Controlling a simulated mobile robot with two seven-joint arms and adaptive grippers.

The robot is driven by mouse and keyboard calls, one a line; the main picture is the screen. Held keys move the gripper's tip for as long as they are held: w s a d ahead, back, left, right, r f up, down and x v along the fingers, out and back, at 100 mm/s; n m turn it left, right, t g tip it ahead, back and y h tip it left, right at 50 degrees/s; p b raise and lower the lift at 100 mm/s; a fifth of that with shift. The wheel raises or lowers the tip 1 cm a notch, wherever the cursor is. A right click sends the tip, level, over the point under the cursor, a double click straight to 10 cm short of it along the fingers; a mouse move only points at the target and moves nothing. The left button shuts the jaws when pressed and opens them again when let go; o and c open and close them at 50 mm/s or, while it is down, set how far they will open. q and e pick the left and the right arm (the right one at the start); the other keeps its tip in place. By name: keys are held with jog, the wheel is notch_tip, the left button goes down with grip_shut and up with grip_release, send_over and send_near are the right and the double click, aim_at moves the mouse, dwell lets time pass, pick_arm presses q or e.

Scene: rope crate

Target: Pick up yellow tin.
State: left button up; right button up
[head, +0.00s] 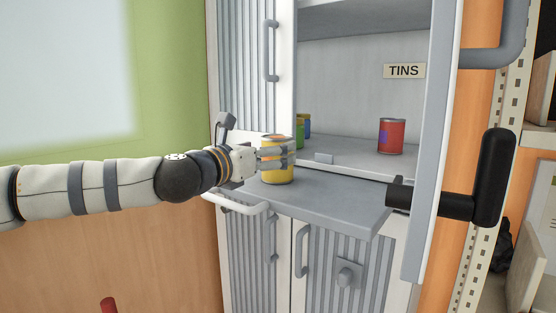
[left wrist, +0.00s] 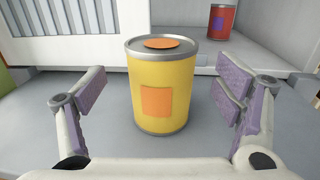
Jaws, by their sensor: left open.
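The yellow tin (head: 277,172) stands upright on the grey pull-out shelf (head: 340,200) of the cabinet. In the left wrist view the yellow tin (left wrist: 162,95) shows an orange square on its side and an orange disc on its lid. My left gripper (head: 274,153) comes in from the left at the tin, and its fingers hide part of it in the head view. In the left wrist view my left gripper (left wrist: 160,95) is open, with one finger on each side of the tin and visible gaps between. My right gripper is not in view.
A red tin (head: 391,136) stands inside the cabinet under the TINS label (head: 404,71). Green and blue tins (head: 302,128) stand further left inside, partly hidden. The shelf right of the yellow tin is clear.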

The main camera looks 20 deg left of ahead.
aim_at(276, 137)
pick_arm(q)
jog(key=x, duration=0.4)
jog(key=shift+w+d, duration=0.1)
jog(key=shift+w, duration=0.1)
jog(key=shift+r, duration=0.1)
jog(key=c, duration=1.6)
jog(key=shift+r, duration=0.2)
jog(key=shift+c, duration=0.2)
jog(key=r, duration=0.2)
jog(key=s+r+p, duration=0.1)
jog(key=r, duration=0.2)
jog(key=s+r, duration=0.3)
jog(key=s, duration=0.3)
jog(key=s+a+r+p, duration=0.1)
jog(key=s+r, duration=0.3)
jog(key=s, duration=0.3)
jog(key=shift+a+r, duration=0.2)
jog(key=shift+r, duration=0.15)
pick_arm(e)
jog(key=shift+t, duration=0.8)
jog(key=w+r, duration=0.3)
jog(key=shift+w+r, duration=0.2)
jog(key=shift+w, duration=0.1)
